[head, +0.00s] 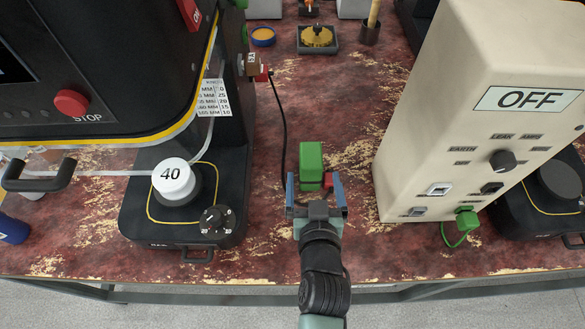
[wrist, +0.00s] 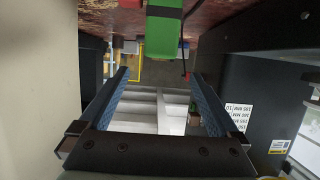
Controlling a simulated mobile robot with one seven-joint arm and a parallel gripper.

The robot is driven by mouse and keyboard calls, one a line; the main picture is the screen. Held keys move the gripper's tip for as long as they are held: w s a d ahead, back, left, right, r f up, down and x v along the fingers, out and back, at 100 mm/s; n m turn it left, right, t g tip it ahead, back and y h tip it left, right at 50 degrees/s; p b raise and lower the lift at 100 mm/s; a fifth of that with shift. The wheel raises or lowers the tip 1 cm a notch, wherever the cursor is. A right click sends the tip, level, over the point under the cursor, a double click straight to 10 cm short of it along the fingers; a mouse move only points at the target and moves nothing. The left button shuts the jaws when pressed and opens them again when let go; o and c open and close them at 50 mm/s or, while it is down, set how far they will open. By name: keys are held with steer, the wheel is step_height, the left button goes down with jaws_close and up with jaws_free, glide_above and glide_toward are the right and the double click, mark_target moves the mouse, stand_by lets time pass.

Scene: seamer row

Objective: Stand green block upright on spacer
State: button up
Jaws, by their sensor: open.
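The green block (head: 311,155) is on the worn red bench top, just beyond my gripper (head: 316,190). In the wrist view the green block (wrist: 164,38) shows at the top centre, ahead of and between the blue fingers of my gripper (wrist: 160,75). The fingers are wide apart with nothing between them. A white round piece marked 40 (head: 174,177), probably the spacer, sits on the black base of the left machine. Its top is bare.
A small red piece (head: 328,180) is close to the block's right side. A black cable (head: 283,120) runs to its left. A black knob (head: 216,220) stands near the white piece. A tall cream box marked OFF (head: 470,120) stands to the right.

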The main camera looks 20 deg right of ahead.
mark_target(310, 149)
steer(key=shift+a+f, duration=0.1)
steer(key=shift+f, duration=0.5)
steer(key=x, duration=1.2)
steer(key=shift+w+f, duration=0.15)
steer(key=shift+w, duration=0.05)
jaws_close()
step_height(310, 149, up, 10)
steer(key=shift+r+p, duration=0.1)
steer(key=shift+p, duration=0.5)
steer(key=shift+s, duration=0.1)
